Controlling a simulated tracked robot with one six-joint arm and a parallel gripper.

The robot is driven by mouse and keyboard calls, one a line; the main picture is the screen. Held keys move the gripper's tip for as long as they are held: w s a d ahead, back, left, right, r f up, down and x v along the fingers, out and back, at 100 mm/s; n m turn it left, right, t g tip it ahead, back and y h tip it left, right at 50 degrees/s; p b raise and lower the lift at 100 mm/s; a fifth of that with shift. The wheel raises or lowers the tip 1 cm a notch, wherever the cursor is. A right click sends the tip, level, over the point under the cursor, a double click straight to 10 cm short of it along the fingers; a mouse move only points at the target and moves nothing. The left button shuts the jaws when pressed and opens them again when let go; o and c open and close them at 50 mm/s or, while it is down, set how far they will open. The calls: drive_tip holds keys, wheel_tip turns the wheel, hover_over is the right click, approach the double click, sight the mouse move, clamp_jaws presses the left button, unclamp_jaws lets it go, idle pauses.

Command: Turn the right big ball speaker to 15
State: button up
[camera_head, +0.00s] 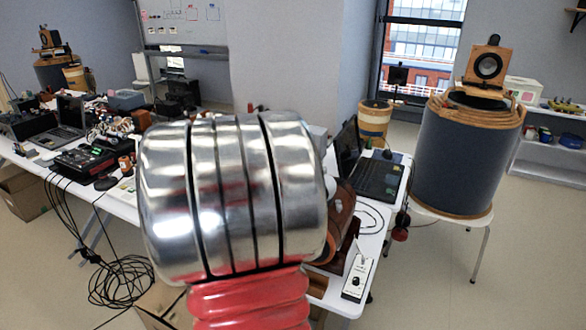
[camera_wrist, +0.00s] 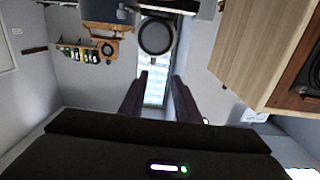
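In the head view, a big dark blue drum-shaped speaker (camera_head: 462,155) with wooden rims stands upright on a white stool at the right. A small wooden speaker (camera_head: 488,66) with a round black cone sits on top of it. A similar dark drum speaker (camera_head: 62,72) stands at the far left back. In the wrist view, my gripper (camera_wrist: 158,78) has two dark fingers with a clear gap between them, holding nothing. A round dark speaker cone (camera_wrist: 156,36) shows beyond the fingertips. I cannot tell which speaker it belongs to. My gripper cannot be made out in the head view.
My arm hides the middle of the head view. A white table holds a laptop (camera_head: 378,172) and a small white box with a knob (camera_head: 357,278). Black cables (camera_head: 120,282) lie on the floor at left. A wooden box speaker (camera_wrist: 262,52) fills the wrist view's right.

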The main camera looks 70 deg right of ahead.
drive_tip(key=shift+s+d+g, duration=0.1)
drive_tip(key=shift+s+g, duration=0.3)
drive_tip(key=shift+s, duration=0.25)
drive_tip(key=shift+d, duration=0.1)
drive_tip(key=d, duration=0.4)
drive_tip(key=s+d, duration=0.1)
drive_tip(key=d, duration=0.8)
drive_tip(key=shift+s+d, duration=0.25)
drive_tip(key=shift+s, duration=0.15)
clamp_jaws()
